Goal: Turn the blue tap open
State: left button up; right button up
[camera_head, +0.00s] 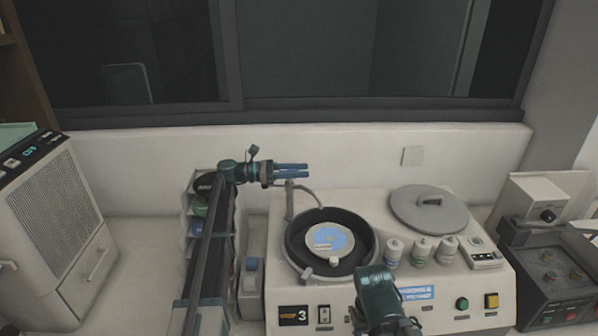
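A thin grey curved spout (303,190) rises at the back left of the press, beside the round black bowl (293,243). I cannot make out a separate blue tap handle there. My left gripper (306,171) is level and points right, with its two blue-grey fingers at the top of the spout. The fingers lie close together, and I cannot tell whether they touch the spout or hold anything. My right arm's teal end (378,296) shows at the front of the press. Its fingertips cannot be made out.
The bowl holds a blue and white disc (335,236). A grey round lid (429,208) lies at the right, behind several white bottles (420,250). A beige heater-like unit (52,228) stands at the left, a dark control box (551,275) at the right. The wall is close behind.

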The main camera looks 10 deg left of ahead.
pick_arm(q)
grip_shut()
jog(key=shift+n+t, duration=0.3)
jog(key=shift+t, duration=0.1)
jog(key=n+t+y, duration=0.2)
jog(key=t, duration=0.2)
jog(key=shift+w+a+n, duration=0.1)
jog(key=shift+n, duration=0.3)
jog(key=n+t+y, duration=0.2)
jog(key=w+n+t+y, duration=0.1)
jog(key=n+t+y, duration=0.1)
jog(key=y, duration=0.1)
jog(key=a+n+t+y, duration=0.1)
jog(key=n+t+y, duration=0.1)
jog(key=shift+w+y, duration=0.15)
jog(key=shift+y, duration=0.15)
jog(key=shift+w+a+n+t+y, duration=0.1)
jog(key=shift+a+n+t+y, duration=0.25)
jog(key=shift+n+y, duration=1.4)
jog(key=shift+w+a+n+t+y, duration=0.15)
jog(key=shift+a+n+y, duration=0.65)
jog(key=shift+y, duration=1.6)
jog(key=shift+w+a+n+t+y, duration=0.1)
jog(key=shift+n+t+y, duration=0.2)
jog(key=shift+n+y, duration=1.55)
jog(key=shift+s+a+y, duration=0.1)
jog(key=shift+y, duration=0.4)
